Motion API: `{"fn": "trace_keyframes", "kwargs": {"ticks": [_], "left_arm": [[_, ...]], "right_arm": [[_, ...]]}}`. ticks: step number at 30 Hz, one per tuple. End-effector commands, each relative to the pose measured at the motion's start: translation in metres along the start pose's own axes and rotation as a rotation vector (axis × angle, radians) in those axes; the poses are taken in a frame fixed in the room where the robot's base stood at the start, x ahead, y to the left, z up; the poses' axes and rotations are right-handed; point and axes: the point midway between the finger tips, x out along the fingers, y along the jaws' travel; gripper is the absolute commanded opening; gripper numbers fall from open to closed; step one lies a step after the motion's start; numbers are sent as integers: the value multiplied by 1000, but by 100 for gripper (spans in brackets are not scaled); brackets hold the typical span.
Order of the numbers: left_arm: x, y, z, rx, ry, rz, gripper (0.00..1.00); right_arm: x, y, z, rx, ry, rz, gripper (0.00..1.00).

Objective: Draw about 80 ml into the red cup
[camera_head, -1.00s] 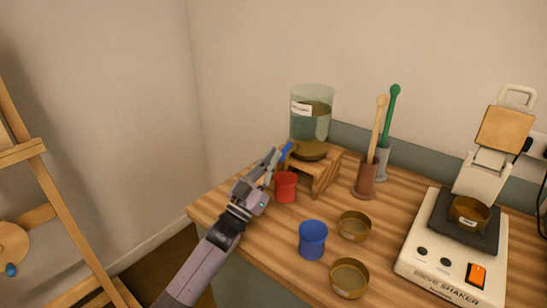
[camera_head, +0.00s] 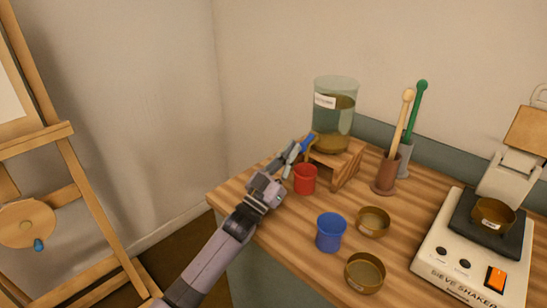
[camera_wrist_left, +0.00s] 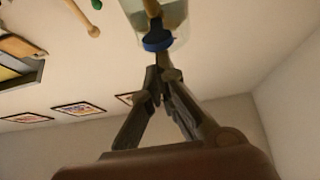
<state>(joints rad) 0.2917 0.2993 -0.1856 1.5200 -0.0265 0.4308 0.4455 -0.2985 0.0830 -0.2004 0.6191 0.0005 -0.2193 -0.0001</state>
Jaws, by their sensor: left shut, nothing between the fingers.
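A clear jar (camera_head: 335,112) of liquid with a white label stands on a small wooden stand (camera_head: 347,172). Its blue tap handle (camera_head: 308,141) points out at the left front, and shows in the left wrist view (camera_wrist_left: 158,42). The red cup (camera_head: 305,180) stands upright on the table below the tap, in front of the stand. Its inside is too dark and small to read a level, and no stream is discernible. My left gripper (camera_head: 293,152) is shut and empty, its fingertips close to the blue handle; contact cannot be told. My right gripper is not in view.
A blue cup (camera_head: 330,232) and two brass sieve pans (camera_head: 373,221) (camera_head: 365,271) stand in front. Pestles in holders (camera_head: 385,174) stand right of the jar. A sieve shaker (camera_head: 470,255) fills the right side. An easel (camera_head: 50,140) stands at left.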

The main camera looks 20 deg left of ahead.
Motion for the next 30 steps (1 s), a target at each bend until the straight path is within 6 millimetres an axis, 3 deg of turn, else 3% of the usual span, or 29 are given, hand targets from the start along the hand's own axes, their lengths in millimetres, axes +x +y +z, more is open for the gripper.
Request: {"fn": "trace_keyframes", "kwargs": {"ticks": [3, 15, 21, 30], "left_arm": [[-24, 0, 2, 0, -7, -1, 0], [-98, 0, -50, 1, -2, 0, 0], [-116, 0, -63, 1, 0, 0, 0], [-121, 0, -67, 0, 1, 0, 0]], "right_arm": [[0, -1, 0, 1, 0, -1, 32], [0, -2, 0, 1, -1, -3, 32], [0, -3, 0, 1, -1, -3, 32], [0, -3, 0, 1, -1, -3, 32]]}}
